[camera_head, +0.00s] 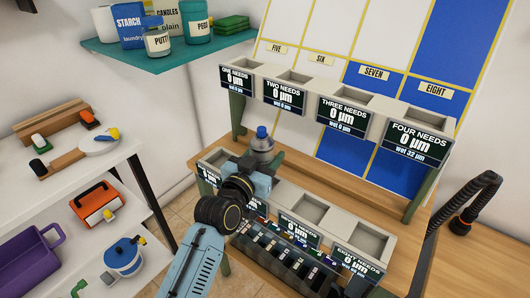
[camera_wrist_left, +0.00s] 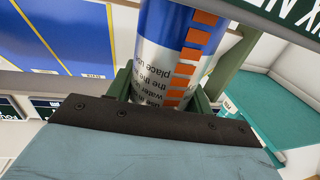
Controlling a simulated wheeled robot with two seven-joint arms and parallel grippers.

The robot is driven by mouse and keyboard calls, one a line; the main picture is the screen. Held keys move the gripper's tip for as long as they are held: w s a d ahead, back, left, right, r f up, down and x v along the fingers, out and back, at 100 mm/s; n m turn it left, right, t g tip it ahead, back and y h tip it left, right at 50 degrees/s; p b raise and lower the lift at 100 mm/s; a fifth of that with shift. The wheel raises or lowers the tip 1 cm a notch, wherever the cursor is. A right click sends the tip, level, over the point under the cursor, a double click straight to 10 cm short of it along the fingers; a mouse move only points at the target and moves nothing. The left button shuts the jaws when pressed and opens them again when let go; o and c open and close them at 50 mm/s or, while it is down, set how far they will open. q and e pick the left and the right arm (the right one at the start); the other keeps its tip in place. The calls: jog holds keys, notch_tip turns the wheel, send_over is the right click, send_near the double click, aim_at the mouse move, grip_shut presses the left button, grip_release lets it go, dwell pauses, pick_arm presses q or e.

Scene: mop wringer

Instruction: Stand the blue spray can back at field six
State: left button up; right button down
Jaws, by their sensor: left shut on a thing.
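The spray can (camera_head: 262,146) has a blue cap and a silver-grey shoulder in the head view. In the left wrist view the can (camera_wrist_left: 165,60) is blue and silver with orange squares and printed text. My left gripper (camera_head: 258,172) is shut on it, and its jaws hide the can's lower part. The can looks roughly upright in the head view, between the upper and lower rows of trays. The label SIX (camera_head: 320,60) is on the yellow-lined wall board. The panel by it is white. My right gripper is not in view.
The upper tray row (camera_head: 343,107) carries displays ONE to FOUR; four reads wet 32 µm. A lower tray row (camera_head: 309,213) stands in front, with small bottles below. A teal shelf (camera_head: 165,55) holds tubs at upper left. A black hose (camera_head: 470,200) curves at right. A white shelf unit (camera_head: 75,185) stands left.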

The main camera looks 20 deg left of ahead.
pick_arm(q)
jog(key=shift+f+b, duration=0.35)
jog(key=shift+f, duration=0.5)
jog(key=o, duration=1.2)
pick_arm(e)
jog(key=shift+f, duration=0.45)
pick_arm(q)
jog(key=s, duration=0.4)
jog(key=s+a+p, duration=0.1)
jog(key=s, duration=0.3)
jog(key=s+a+p, duration=0.1)
jog(key=s, duration=0.4)
jog(key=shift+s+a, duration=0.1)
jog(key=shift+a, duration=0.15)
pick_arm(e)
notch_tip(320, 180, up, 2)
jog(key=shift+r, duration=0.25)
pick_arm(q)
jog(key=shift+p, duration=0.3)
